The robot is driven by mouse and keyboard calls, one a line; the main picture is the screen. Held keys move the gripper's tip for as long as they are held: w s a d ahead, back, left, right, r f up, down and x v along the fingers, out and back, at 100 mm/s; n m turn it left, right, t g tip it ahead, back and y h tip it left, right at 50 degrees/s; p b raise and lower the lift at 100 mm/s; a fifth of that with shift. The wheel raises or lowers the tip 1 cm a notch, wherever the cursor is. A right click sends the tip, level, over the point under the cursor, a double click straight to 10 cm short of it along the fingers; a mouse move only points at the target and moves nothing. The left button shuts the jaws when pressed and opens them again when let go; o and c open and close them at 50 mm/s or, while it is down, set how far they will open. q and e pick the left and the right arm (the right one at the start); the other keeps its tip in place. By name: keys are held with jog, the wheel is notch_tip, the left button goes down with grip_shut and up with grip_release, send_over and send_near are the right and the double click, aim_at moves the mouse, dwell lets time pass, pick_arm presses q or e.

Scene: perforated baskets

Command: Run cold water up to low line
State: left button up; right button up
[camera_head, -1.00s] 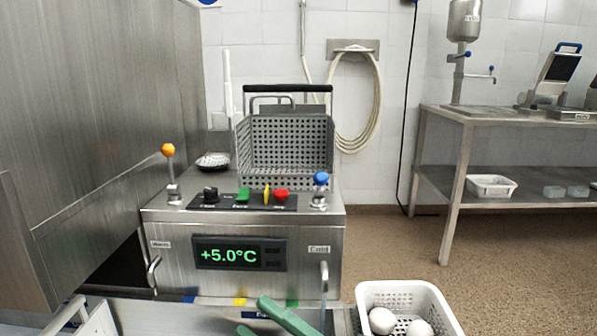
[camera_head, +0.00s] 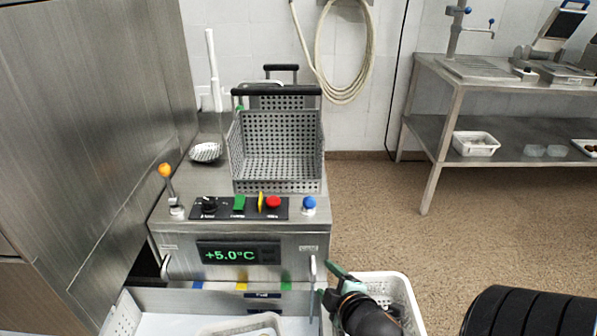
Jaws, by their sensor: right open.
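The steel tank unit (camera_head: 290,243) shows +5.0°C on its display (camera_head: 238,253). The blue-knobbed cold lever (camera_head: 309,204) stands at the right of its top, and an orange-knobbed lever (camera_head: 166,171) at the left. A thin spout (camera_head: 313,272) hangs on the right front above the basin (camera_head: 150,298). Blue, yellow and green marks (camera_head: 241,286) run along the basin's back edge. I cannot make out the water level or any flow. My right gripper (camera_head: 332,283), with green fingers, is open and empty just right of the spout, below the blue knob. My left gripper is out of view.
A perforated metal basket (camera_head: 275,150) with a black handle sits on the unit. A white basket (camera_head: 405,295) stands right of the basin, partly behind my right gripper. A steel wall is at left.

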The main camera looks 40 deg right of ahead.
aim_at(309, 202)
jog(key=w+d+r+n+t+y, duration=0.1)
jog(key=d+r+n+t, duration=0.4)
jog(key=n, duration=0.5)
jog(key=w+d+r+n+t+y, duration=0.1)
jog(key=w+d+r+n+t, duration=0.1)
jog(key=r+n, duration=0.6)
pick_arm(q)
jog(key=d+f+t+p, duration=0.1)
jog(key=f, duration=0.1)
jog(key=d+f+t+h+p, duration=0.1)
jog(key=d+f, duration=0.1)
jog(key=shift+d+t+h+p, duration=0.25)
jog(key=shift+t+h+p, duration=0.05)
jog(key=shift+p, duration=0.1)
pick_arm(e)
jog(key=w+a+f+n+y, duration=0.2)
jog(key=w+n+y, duration=0.2)
jog(key=w+n, duration=0.6)
jog(key=shift+w+a, duration=0.15)
jog(key=shift+w, duration=0.75)
jog(key=shift+c, duration=0.3)
jog(key=c, duration=0.9)
grip_shut()
